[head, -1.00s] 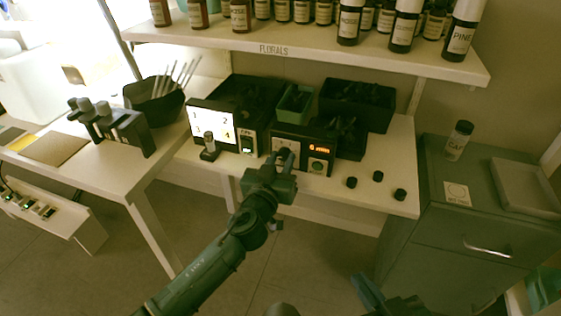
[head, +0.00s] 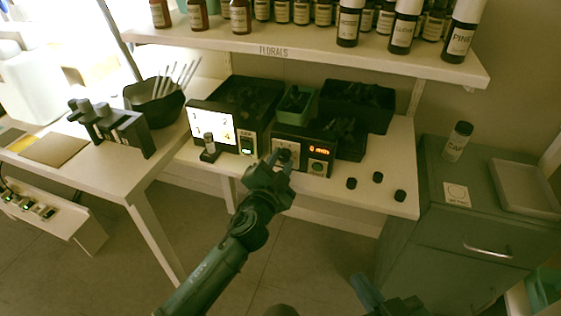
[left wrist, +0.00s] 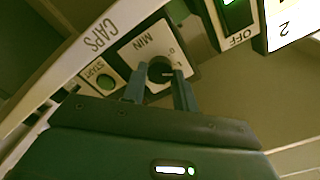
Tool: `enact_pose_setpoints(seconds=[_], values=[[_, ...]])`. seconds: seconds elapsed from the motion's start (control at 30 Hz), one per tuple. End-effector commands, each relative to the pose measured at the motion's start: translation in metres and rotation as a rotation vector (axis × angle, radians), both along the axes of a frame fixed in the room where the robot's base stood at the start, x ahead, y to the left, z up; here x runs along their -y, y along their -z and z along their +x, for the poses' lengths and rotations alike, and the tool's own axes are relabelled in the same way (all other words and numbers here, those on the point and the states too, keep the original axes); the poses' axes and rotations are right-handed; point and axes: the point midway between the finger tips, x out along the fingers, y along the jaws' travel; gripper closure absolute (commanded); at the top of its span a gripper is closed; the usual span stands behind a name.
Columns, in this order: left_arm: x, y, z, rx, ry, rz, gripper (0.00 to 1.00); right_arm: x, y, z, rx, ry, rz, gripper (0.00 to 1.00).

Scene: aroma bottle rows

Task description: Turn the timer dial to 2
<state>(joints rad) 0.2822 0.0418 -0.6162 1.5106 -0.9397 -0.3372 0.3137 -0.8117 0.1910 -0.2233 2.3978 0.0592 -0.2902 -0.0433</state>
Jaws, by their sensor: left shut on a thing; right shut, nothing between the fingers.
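The timer is a black box (head: 322,151) on the bench with a small orange display (head: 320,150), too blurred to read surely. Its round black dial (left wrist: 159,70) sits on a white plate marked MIN (left wrist: 138,45) in the left wrist view. A pale pointer line on the dial points right in that view; the scale marks are too small to read. My left gripper (left wrist: 159,88) is shut on the dial, one finger on each side. In the head view this gripper (head: 280,161) hides most of the dial. My right gripper (head: 366,291) is shut and empty at the bottom edge.
A START button (left wrist: 105,82) is beside the dial plate. A lit panel box (head: 212,124) stands left of the timer. Several black caps (head: 377,177) lie to its right. Dark bins (head: 357,104) stand behind, under the bottle shelf (head: 300,54).

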Motion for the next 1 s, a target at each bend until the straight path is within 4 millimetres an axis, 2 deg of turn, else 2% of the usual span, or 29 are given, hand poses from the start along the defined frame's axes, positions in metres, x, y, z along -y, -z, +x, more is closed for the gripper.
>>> enact_pose_setpoints(seconds=[0.5, 1.0], values=[[0.0002, -0.0004, 0.0, 0.132, 0.0, 0.405, 0.94, 0.0033, -0.0063, -0.0043, -0.003, 0.013, 0.016, 1.0], [0.0005, 0.0001, 0.0001, 0.177, 0.0, 0.546, 0.94, 0.0047, -0.0103, -0.0032, 0.002, 0.02, 0.023, 1.0]])
